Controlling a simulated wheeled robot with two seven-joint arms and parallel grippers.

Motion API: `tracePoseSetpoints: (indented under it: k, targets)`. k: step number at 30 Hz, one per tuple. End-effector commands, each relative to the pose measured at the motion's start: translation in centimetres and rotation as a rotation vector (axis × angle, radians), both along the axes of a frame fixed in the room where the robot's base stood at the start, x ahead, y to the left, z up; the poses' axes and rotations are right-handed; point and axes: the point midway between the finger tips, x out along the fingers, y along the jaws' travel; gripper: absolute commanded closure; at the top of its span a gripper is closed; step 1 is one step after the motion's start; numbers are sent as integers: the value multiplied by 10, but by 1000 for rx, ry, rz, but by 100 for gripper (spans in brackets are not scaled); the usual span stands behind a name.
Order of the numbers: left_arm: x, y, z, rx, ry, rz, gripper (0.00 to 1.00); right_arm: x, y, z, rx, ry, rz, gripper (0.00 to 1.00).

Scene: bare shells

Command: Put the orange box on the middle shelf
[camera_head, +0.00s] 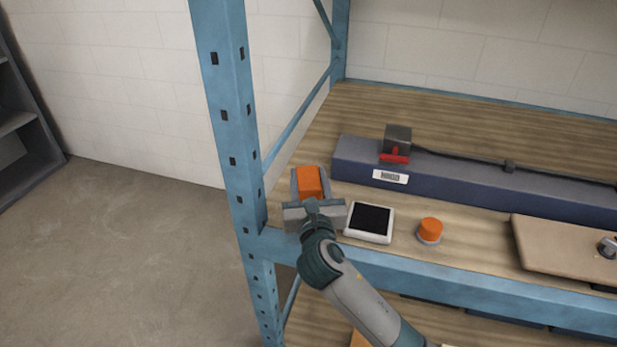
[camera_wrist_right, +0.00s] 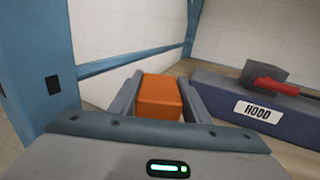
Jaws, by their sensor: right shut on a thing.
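The orange box (camera_head: 309,181) is between the fingers of my right gripper (camera_head: 311,188), over the left end of the wooden shelf (camera_head: 400,110). In the right wrist view the orange box (camera_wrist_right: 160,98) sits between the two grey fingers (camera_wrist_right: 159,100), which are shut on it. I cannot tell whether the box touches the shelf boards. My left gripper is not in view.
A blue rack post (camera_head: 228,120) stands just left of the gripper. A white device (camera_head: 369,222), an orange-topped round piece (camera_head: 430,230) and a tan board (camera_head: 560,250) lie to the right. A lower shelf shows below.

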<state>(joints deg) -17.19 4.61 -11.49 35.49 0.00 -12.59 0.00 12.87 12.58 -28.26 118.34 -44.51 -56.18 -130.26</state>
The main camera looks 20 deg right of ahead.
Motion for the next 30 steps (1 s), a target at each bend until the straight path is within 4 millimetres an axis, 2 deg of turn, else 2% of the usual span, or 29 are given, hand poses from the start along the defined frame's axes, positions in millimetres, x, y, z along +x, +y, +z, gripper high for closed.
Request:
tracePoseSetpoints:
  k: [11, 12, 13, 14, 25, 30]
  targets:
    - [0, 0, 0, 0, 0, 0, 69, 0, 0, -2, 0, -1, 0, 85]
    - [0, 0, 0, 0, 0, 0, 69, 0, 0, -2, 1, -1, 0, 48]
    - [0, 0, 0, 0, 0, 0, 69, 0, 0, -2, 1, -1, 0, 40]
    - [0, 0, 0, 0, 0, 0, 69, 0, 0, -2, 1, -1, 0, 38]
    - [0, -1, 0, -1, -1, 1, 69, 0, 0, 0, 1, -1, 0, 38]
    - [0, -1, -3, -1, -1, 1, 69, -11, 3, -1, 1, -1, 1, 38]
